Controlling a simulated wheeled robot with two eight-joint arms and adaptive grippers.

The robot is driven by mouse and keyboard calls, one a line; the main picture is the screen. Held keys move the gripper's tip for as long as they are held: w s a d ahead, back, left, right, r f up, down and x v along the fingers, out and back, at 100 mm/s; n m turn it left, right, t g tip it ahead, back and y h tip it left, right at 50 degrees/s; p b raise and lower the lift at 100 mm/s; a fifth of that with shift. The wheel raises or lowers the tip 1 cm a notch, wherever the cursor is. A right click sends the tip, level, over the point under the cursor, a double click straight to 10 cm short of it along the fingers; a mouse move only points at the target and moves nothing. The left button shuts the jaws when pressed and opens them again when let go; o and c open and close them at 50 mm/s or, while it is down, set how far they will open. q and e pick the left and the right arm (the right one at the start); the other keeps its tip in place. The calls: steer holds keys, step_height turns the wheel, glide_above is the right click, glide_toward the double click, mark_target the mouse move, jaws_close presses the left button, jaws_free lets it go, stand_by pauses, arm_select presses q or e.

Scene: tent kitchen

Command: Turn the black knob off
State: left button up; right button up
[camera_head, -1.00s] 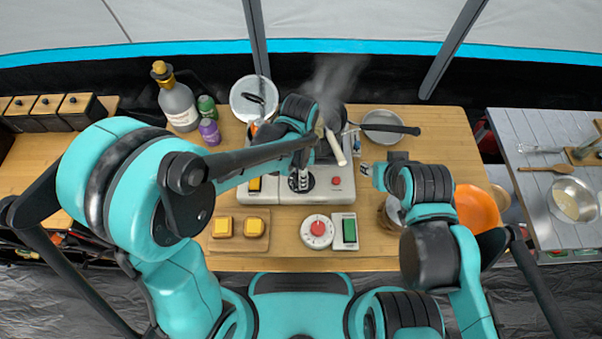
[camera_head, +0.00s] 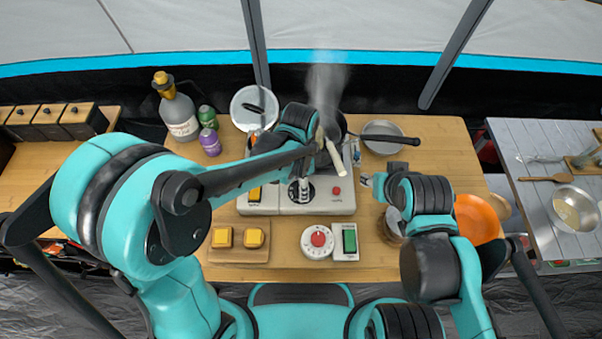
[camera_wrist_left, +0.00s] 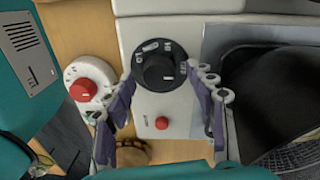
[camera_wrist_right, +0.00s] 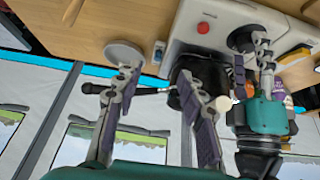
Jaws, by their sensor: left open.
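The black knob (camera_wrist_left: 158,72) sits on a dark dial plate with white marks, on the front panel of the stove (camera_wrist_left: 112,25). In the head view my left gripper (camera_head: 303,187) is over the knob and hides part of it. In the left wrist view the open fingers of this gripper (camera_wrist_left: 161,76) lie on either side of the knob; I cannot tell whether they touch it. The right wrist view also shows the knob (camera_wrist_right: 243,38), with the left gripper close to it. My right gripper (camera_head: 367,180) is open and empty, to the right of the stove.
A red button (camera_head: 336,190) is right of the knob. A timer with a red centre (camera_head: 317,241), a green switch (camera_head: 349,240) and yellow blocks (camera_head: 253,238) lie in front. A dark pan (camera_wrist_left: 285,100) sits on the stove, with steam above. An orange bowl (camera_head: 476,218) is at right.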

mark_target(298, 184)
arm_select(q)
step_height(298, 184, up, 11)
steer(key=shift+w+r, duration=0.15)
steer(key=shift+w, duration=0.15)
steer(key=shift+a, duration=0.1)
stand_by(0.4)
steer(key=s+a+n+t, duration=0.3)
steer(key=a+n+t, duration=0.1)
steer(key=a+n, duration=0.4)
steer(key=s+a+r+n+t, duration=0.1)
steer(key=s+a+n+t, duration=0.2)
steer(key=a+n, duration=0.5)
steer(key=shift+a+r+t, duration=0.2)
steer(key=shift+a+t, duration=0.2)
steer(key=shift+a, duration=0.4)
